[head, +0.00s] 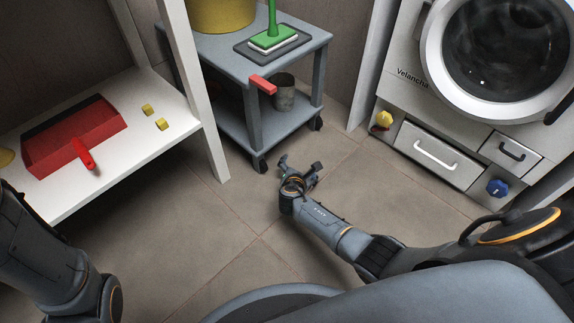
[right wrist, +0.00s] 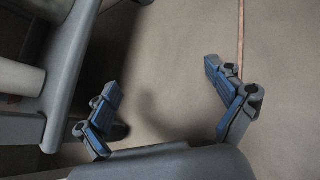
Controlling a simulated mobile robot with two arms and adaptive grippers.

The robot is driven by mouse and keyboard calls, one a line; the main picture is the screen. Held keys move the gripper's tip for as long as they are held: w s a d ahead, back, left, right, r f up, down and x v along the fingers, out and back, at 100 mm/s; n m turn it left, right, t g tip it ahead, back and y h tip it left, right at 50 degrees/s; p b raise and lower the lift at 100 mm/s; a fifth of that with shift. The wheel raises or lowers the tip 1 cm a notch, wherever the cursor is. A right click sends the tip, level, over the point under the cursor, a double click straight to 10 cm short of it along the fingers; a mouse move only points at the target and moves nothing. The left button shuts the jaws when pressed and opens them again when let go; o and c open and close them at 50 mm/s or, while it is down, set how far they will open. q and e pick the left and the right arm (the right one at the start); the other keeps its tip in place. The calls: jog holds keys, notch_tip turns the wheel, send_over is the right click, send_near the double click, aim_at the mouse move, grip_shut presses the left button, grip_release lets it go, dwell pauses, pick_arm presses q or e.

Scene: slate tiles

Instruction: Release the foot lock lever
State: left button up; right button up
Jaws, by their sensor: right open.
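A grey-blue cart (head: 253,57) stands on dark castors at the back. A red bar (head: 263,84) sticks out at its near side, just below the top; it is the only lever-like part I make out on the cart, and I cannot tell its exact joint. My right gripper (head: 300,165) is open and empty, low over the floor in front of the near castor (head: 260,165), apart from the cart. In the right wrist view the open fingers (right wrist: 161,80) have bare floor between them, with part of the cart (right wrist: 68,75) at the left. My left gripper is out of view.
A white shelf (head: 150,170) with a red dustpan (head: 75,135) and yellow blocks (head: 161,124) stands left. A washing machine (head: 398,50) with drawers (head: 430,155) stands right. The cart carries a green brush (head: 272,40), yellow bucket (head: 222,14) and grey pot (head: 284,93). The middle floor is clear.

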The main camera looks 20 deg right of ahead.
jog(key=shift+m+t+y, duration=0.3)
jog(key=shift+m+y, duration=0.1)
jog(key=shift+y, duration=0.4)
jog(key=shift+w+a+r+p, duration=0.1)
jog(key=shift+a+r, duration=0.2)
jog(key=shift+a, duration=0.3)
jog(key=shift+a+r+p, duration=0.1)
jog(key=shift+a+r, duration=0.15)
jog(key=shift+a, duration=0.4)
jog(key=shift+w+a+r+p, duration=0.1)
jog(key=shift+a+r, duration=0.2)
jog(key=shift+a, duration=0.3)
